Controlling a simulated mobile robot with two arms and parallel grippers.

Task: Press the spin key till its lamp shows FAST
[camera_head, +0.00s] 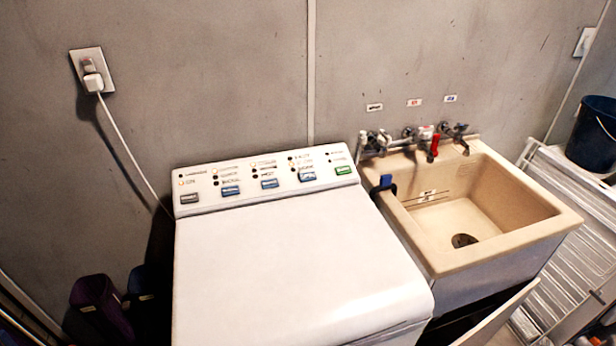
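The white top-loading washer (285,265) stands in the lower middle with its lid shut. Its control panel (205,208) slopes along the back edge. The panel carries a grey key (190,198), three blue keys, the left one (230,190), the middle one (269,183) and the right one (307,176), and a green key (343,170). Small lamps with labels sit above the keys. Some lamps at the left and middle look lit. The lettering is too small to tell which key is spin or whether FAST is lit. Neither gripper shows.
A beige sink (560,222) with taps (433,140) stands close on the washer's right. A plugged-in white cord (125,148) hangs down the wall behind the washer's left. A dark blue bucket (593,140) is far right. Dark boots (100,305) stand low left.

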